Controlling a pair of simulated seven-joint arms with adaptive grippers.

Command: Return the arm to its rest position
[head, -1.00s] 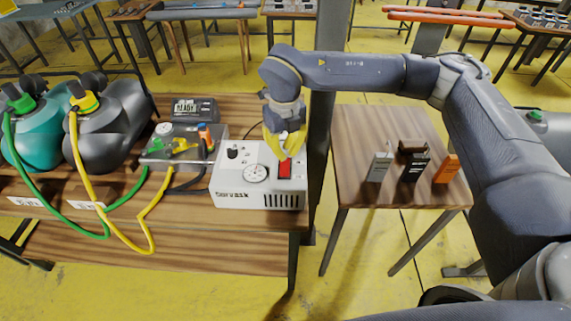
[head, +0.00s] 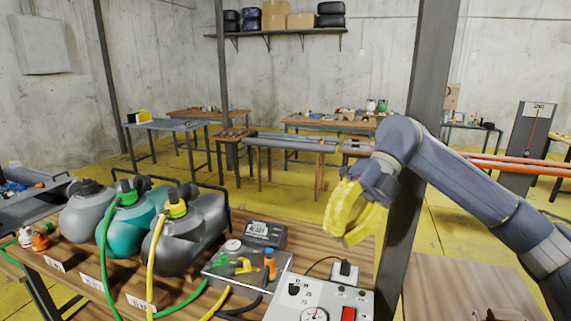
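My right arm (head: 480,195) comes in from the right, in front of a dark post. Its gripper (head: 341,236) has yellow fingers that are spread apart and empty. It hangs in the air above the back of the workbench, clear of the white control box (head: 290,303) with the red switch (head: 348,314). The front of that box is cut off by the lower edge of the picture. My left arm and gripper do not show.
Grey and teal tanks (head: 188,236) with green and yellow hoses stand at the left of the bench. A grey valve unit (head: 232,275) and a small display (head: 265,234) sit beside the box. The dark post (head: 412,180) rises close to my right arm.

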